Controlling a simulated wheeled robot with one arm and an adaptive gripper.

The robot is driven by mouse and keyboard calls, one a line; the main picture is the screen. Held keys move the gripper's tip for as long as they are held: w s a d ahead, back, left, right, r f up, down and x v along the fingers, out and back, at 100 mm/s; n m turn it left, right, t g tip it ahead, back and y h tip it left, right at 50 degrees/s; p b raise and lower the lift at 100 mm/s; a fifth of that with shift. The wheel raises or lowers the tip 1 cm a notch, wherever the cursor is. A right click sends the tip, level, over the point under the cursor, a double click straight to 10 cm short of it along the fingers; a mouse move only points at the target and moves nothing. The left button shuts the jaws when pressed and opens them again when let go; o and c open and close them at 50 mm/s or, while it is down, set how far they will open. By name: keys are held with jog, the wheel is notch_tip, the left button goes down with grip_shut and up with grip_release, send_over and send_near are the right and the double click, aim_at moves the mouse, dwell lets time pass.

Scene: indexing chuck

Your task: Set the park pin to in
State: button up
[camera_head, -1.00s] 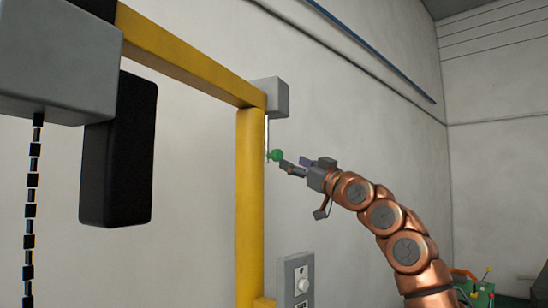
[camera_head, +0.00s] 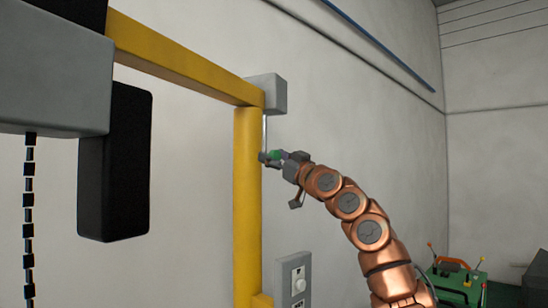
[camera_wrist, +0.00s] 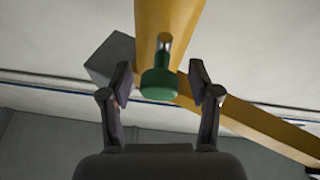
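The park pin has a green knob (camera_head: 275,155) on a thin metal stem, beside the yellow post (camera_head: 247,205) under a grey block. In the wrist view the green knob (camera_wrist: 159,84) stands between the two fingers, with a short metal stem (camera_wrist: 164,43) running from it toward the yellow post. My gripper (camera_head: 268,158) is at the knob in the head view. Its fingers (camera_wrist: 160,90) are spread on either side of the knob, with a visible gap at each side. How far the pin sits in the post cannot be told.
A grey block (camera_head: 268,93) sits where the yellow beam (camera_head: 185,62) meets the post. A grey panel with a round white knob (camera_head: 298,282) is lower right of the post. A black box (camera_head: 115,165) and a chain (camera_head: 29,210) hang at left. Green equipment (camera_head: 455,285) stands at lower right.

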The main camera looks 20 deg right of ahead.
grip_shut()
dwell(0.3)
